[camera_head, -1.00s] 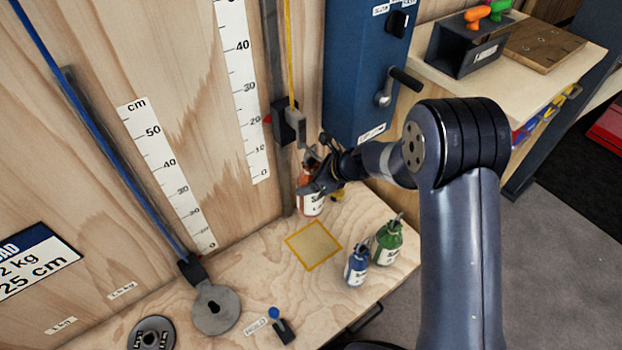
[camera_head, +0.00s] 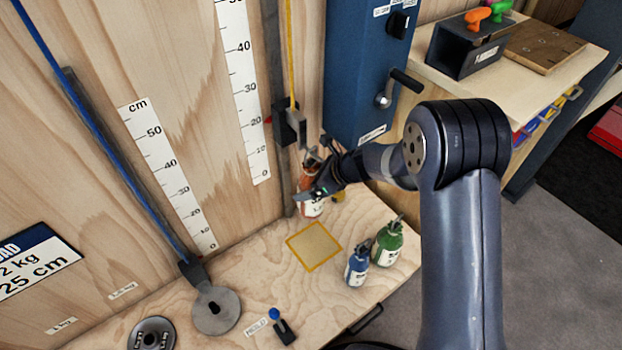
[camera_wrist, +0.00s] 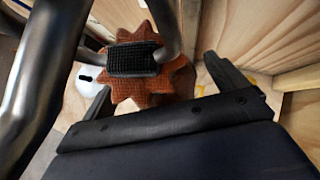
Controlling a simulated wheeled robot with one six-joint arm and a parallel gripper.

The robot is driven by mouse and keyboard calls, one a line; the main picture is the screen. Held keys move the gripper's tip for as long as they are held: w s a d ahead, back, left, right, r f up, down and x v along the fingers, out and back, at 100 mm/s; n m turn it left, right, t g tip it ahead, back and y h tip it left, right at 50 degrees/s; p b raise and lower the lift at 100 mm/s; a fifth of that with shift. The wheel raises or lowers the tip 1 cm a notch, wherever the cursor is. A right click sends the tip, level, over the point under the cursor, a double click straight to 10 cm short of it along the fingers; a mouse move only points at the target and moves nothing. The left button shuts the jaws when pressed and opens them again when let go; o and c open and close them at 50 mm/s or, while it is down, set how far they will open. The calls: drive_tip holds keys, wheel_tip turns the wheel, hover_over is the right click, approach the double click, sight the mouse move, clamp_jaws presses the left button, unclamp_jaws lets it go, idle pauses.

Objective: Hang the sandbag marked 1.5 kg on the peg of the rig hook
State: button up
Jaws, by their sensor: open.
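An orange-brown sandbag (camera_head: 310,192) is upright just below the rig hook (camera_head: 299,130), which is on the yellow strap. Its weight marking is not readable. My gripper (camera_head: 318,172) is open at the bag's top and partly covers it. In the wrist view, the bag's gathered orange top (camera_wrist: 150,85) lies beyond my open jaws (camera_wrist: 165,92), with a black pad and curved metal bar in front of it. I cannot tell whether this bar rests on the peg. A blue sandbag (camera_head: 357,265) and a green sandbag (camera_head: 388,243) stand on the bench.
A yellow-bordered square (camera_head: 314,246) on the bench is empty. A blue cabinet (camera_head: 365,70) with a crank stands close behind my gripper. Grey disc weights (camera_head: 216,312) and a blue-knobbed lever (camera_head: 283,328) are at the front. Scales line the wooden wall.

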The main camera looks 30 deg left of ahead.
drive_tip(key=p+v, duration=0.1)
drive_tip(key=v, duration=1)
drive_tip(key=shift+p, duration=0.4)
drive_tip(key=shift+a, duration=0.2)
drive_tip(key=b+x, duration=0.2)
drive_tip(key=x, duration=0.8)
drive_tip(key=shift+a+f, duration=0.2)
drive_tip(key=shift+f, duration=0.15)
drive_tip(key=shift+d+r, duration=0.15)
drive_tip(key=shift+r, duration=0.2)
drive_tip(key=shift+s+d+r, duration=0.25)
drive_tip(key=shift+d, duration=0.25)
